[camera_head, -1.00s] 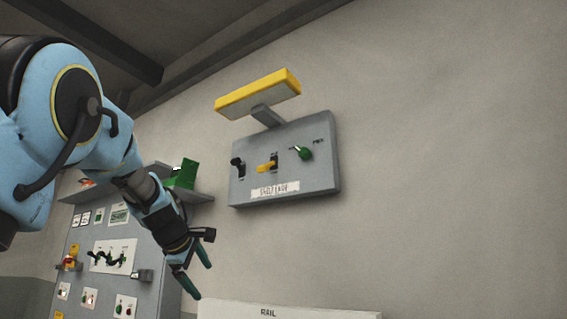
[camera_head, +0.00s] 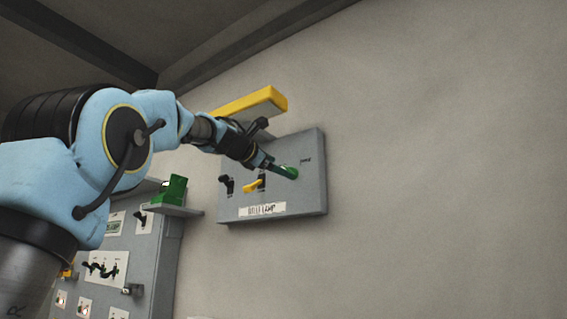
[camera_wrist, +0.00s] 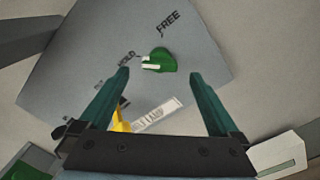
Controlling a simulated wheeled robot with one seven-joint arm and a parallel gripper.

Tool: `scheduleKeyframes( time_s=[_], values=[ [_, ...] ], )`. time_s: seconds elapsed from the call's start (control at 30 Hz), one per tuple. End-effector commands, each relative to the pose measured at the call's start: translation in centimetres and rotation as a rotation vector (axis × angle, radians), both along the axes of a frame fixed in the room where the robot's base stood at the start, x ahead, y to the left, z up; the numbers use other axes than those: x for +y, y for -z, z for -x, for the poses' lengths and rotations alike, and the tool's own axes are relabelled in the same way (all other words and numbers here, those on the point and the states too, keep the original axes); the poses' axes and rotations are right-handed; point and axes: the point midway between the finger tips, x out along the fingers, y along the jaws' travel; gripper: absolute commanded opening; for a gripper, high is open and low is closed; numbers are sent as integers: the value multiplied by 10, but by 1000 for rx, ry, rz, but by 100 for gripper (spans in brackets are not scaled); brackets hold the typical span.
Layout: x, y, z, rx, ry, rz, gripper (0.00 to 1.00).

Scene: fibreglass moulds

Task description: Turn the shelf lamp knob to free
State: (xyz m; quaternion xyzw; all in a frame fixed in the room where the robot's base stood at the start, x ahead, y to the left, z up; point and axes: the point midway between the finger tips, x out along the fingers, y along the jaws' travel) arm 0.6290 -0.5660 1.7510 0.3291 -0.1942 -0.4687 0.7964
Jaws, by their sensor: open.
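The shelf lamp panel (camera_head: 307,199) is a grey box on the wall with a white label (camera_head: 262,209) and a yellow lamp hood (camera_head: 262,101) above it. Its green knob (camera_wrist: 163,61) shows in the wrist view, with its white pointer mark toward HOLD; the word FREE (camera_wrist: 168,22) stands above it. My gripper (camera_wrist: 160,75) is open, its two green fingers on either side of the knob in the picture but apart from it. In the head view my gripper (camera_head: 283,170) reaches the knob's place and partly hides it.
A yellow lever (camera_head: 252,186) and a black switch (camera_head: 227,184) sit left of the knob on the same panel. A green box (camera_head: 174,189) stands on a shelf at left, above another grey control panel (camera_head: 158,245). The wall at right is bare.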

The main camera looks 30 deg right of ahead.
Motion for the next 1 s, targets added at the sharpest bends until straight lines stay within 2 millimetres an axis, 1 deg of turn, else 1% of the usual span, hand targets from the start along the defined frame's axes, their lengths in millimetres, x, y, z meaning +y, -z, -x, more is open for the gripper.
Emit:
scheduleKeyframes(
  time_s=[0.03, 0.1, 0.23, 0.4, 0.63, 1.0],
  values=[
    [-9, -3, -4, 2, 4, -1, 98],
    [-17, -3, -9, 2, 2, -1, 98],
    [-28, -2, -15, 1, 1, -1, 98],
    [-33, 0, -18, -1, 1, -1, 98],
    [-33, 1, -18, -1, 1, -1, 96],
    [-33, 1, -18, 0, 0, -2, 55]
  ],
)
